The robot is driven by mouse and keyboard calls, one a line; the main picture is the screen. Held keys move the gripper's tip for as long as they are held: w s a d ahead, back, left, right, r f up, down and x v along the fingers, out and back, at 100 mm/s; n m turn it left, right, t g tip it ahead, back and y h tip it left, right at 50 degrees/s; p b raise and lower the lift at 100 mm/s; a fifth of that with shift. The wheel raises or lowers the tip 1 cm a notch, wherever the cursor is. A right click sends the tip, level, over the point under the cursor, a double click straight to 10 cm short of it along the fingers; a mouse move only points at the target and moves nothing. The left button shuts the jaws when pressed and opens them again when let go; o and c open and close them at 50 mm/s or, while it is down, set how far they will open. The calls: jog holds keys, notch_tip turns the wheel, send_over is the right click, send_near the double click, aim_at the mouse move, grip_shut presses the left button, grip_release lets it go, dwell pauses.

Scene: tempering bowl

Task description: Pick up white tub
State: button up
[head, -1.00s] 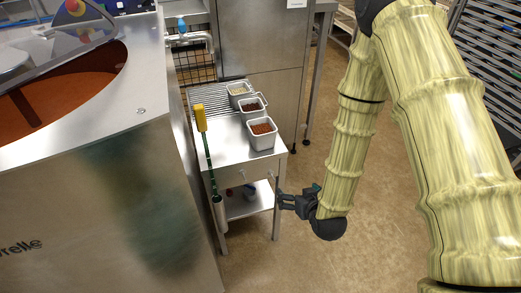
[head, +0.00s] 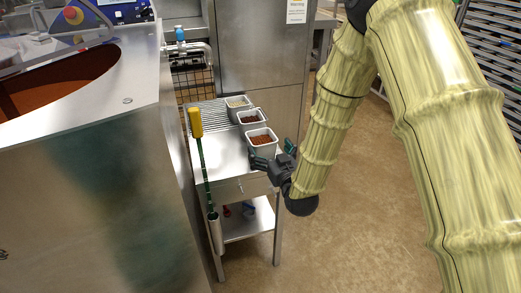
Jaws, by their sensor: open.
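Three white tubs stand in a slanting row on the steel side table (head: 218,172). The nearest tub (head: 259,150) holds reddish-brown bits, the middle tub (head: 251,128) dark brown bits, and the far tub (head: 239,109) pale bits. My gripper (head: 273,155) is open at the table's right edge, with its dark green-tipped fingers beside the nearest tub. One fingertip overlaps that tub's lower front in the picture, and the other is at its right. I cannot tell whether they touch it. Nothing shows between the fingers.
A yellow-ended tool (head: 196,124) with a green shaft stands at the table's left side. A large steel machine (head: 90,170) with a brown-filled opening fills the left. A tap (head: 182,47) is behind. The lower shelf (head: 245,223) holds small red and blue items. Floor at right is clear.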

aim_at(257, 132)
jog(key=shift+a+x, duration=0.1)
jog(key=shift+x, duration=1.35)
jog(key=shift+a+x, duration=0.15)
jog(key=shift+x, duration=1.25)
jog(key=shift+r, duration=0.15)
jog(key=c, duration=1.3)
jog(key=shift+r, duration=0.6)
jog(key=s+a+r, duration=0.1)
jog(key=s+a, duration=0.1)
jog(key=s, duration=0.2)
jog(key=s+a+r, duration=0.1)
jog(key=s+a, duration=0.1)
jog(key=s, duration=0.3)
jog(key=s+a+r, duration=0.1)
jog(key=s+a, duration=0.2)
jog(key=s, duration=0.2)
jog(key=shift+s+a+r+p, duration=0.1)
jog(key=shift+s+r+p, duration=0.1)
jog(key=shift+r+p, duration=0.15)
